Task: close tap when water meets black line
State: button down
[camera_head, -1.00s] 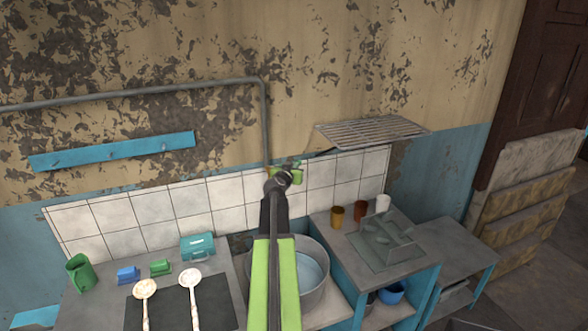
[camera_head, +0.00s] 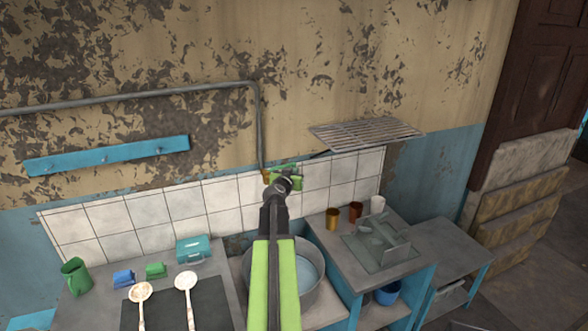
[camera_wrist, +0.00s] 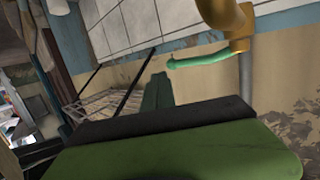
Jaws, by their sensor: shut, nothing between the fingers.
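A round grey metal basin (camera_head: 321,299) stands behind my arm, with pale blue water (camera_head: 308,277) in it. My arm hides its left part, and I cannot make out a black line. A brass tap (camera_wrist: 233,22) with a green lever (camera_wrist: 198,59) shows at the upper right of the wrist view, on the wall pipe. My gripper (camera_head: 286,181) is in front of the tiled wall near the pipe's lower end. In the wrist view its dark green fingers (camera_wrist: 157,92) are together and empty, left of and below the lever, apart from it in the picture.
A wire rack (camera_head: 366,134) juts from the wall at right. The left counter holds a teal box (camera_head: 194,250), a green mug (camera_head: 76,276) and two ladles (camera_head: 185,283).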

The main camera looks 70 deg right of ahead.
jog(key=s+a+r+p, duration=0.1)
jog(key=s+a+r, duration=0.1)
jog(key=s+a, duration=0.4)
jog(key=shift+s+a, duration=0.15)
jog(key=shift+a, duration=0.3)
